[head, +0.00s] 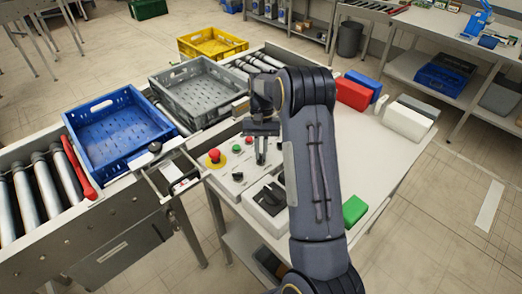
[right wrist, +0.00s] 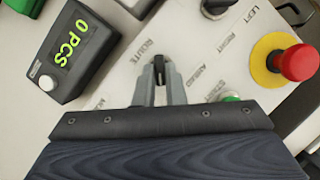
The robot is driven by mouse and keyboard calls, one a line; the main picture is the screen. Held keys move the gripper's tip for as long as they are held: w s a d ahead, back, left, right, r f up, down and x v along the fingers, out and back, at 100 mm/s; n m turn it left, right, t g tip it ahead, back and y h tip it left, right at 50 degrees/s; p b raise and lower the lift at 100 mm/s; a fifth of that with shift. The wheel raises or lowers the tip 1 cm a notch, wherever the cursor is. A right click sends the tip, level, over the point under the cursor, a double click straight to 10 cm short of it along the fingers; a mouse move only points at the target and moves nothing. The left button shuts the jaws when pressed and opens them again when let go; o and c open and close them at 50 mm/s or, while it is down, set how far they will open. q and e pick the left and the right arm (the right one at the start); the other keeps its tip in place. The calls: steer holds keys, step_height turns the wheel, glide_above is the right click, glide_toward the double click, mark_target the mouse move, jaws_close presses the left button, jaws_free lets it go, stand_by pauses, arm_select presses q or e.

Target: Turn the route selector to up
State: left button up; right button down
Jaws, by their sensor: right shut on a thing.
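The route selector (right wrist: 159,68) is a small black knob on the pale control panel, beside the printed word ROUTE in the right wrist view. My right gripper (right wrist: 160,82) is shut on it, one grey finger on each side. The fingers hide part of the knob and some of the printing, so I cannot read which way it points. In the head view my right gripper (head: 262,160) reaches down to the panel (head: 222,175), and the knob itself is hidden there. My left gripper is not in view.
A red emergency stop (right wrist: 299,62) on a yellow disc, a green button (right wrist: 232,99) and a counter (right wrist: 72,50) reading 0 PCS are close by. Blue (head: 85,118), grey (head: 206,117) and yellow (head: 213,54) crates stand left and behind. A green block (head: 354,210) lies right.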

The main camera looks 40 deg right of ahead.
steer(key=c, duration=1.5)
jaws_free()
steer(key=b+v, duration=0.1)
steer(key=v, duration=0.7)
